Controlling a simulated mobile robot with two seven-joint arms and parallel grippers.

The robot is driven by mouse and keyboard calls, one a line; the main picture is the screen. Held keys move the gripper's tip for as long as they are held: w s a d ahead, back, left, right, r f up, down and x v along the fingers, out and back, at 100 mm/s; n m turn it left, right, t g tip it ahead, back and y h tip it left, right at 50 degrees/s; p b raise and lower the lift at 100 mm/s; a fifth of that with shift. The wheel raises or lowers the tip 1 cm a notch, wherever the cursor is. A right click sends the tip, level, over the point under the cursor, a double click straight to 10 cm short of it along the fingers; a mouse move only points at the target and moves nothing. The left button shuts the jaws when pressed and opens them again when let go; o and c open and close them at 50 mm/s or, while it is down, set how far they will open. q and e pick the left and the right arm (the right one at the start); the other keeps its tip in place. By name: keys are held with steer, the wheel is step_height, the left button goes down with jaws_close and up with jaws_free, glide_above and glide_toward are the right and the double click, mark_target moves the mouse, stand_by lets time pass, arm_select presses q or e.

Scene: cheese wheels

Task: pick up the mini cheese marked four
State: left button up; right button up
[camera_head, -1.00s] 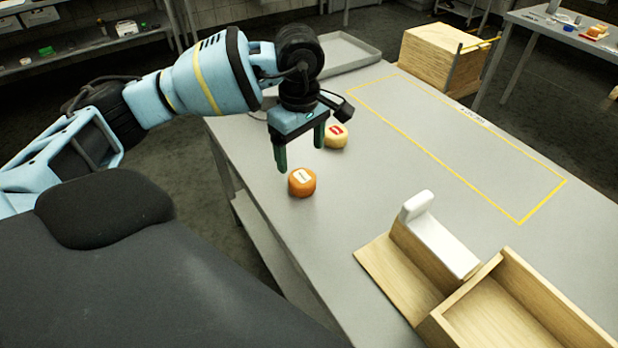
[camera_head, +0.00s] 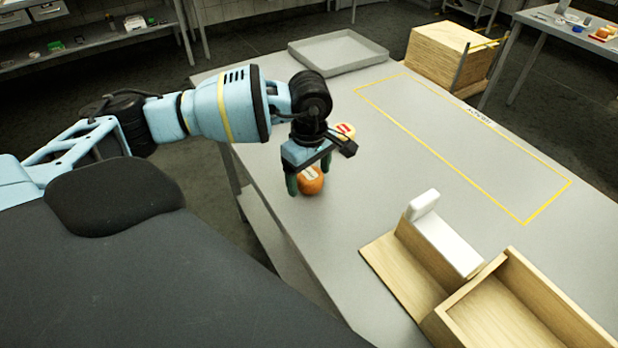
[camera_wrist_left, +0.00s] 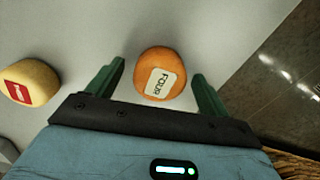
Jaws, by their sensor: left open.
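The mini cheese marked four is an orange wheel (camera_head: 311,182) with a cream label on the grey table. In the left wrist view the orange cheese (camera_wrist_left: 161,73) shows the word "FOUR". My left gripper (camera_head: 309,185) is open and low over it, with green fingers on either side. In the left wrist view the cheese lies between and slightly beyond the fingertips of the left gripper (camera_wrist_left: 151,72), with gaps on both sides. A yellow cheese with a red label (camera_head: 346,131) stands behind, partly hidden by the gripper; it also shows in the left wrist view (camera_wrist_left: 32,83).
A grey tray (camera_head: 338,66) lies at the table's far end. A yellow-outlined area (camera_head: 526,222) on the table is empty. A wooden stand with a white piece (camera_head: 447,246) and a wooden box (camera_head: 487,272) stand at the front right. The table's left edge is close to the orange cheese.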

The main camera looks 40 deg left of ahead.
mark_target(310, 173)
arm_select(q)
steer(key=shift+f, duration=0.1)
steer(key=shift+c, duration=0.3)
steer(key=c, duration=1.1)
steer(key=shift+o, duration=0.2)
arm_select(e)
steer(key=shift+s+f, duration=0.1)
steer(key=shift+s, duration=0.25)
arm_select(q)
steer(key=shift+r, duration=0.65)
step_height(310, 173, up, 2)
steer(key=shift+r, duration=0.15)
steer(key=s+r+b, duration=0.1)
steer(key=s, duration=1.5)
steer(key=shift+r+b, duration=0.25)
steer(key=shift+b, duration=0.05)
arm_select(e)
steer(key=shift+s+f, duration=0.35)
steer(key=shift+f, duration=0.55)
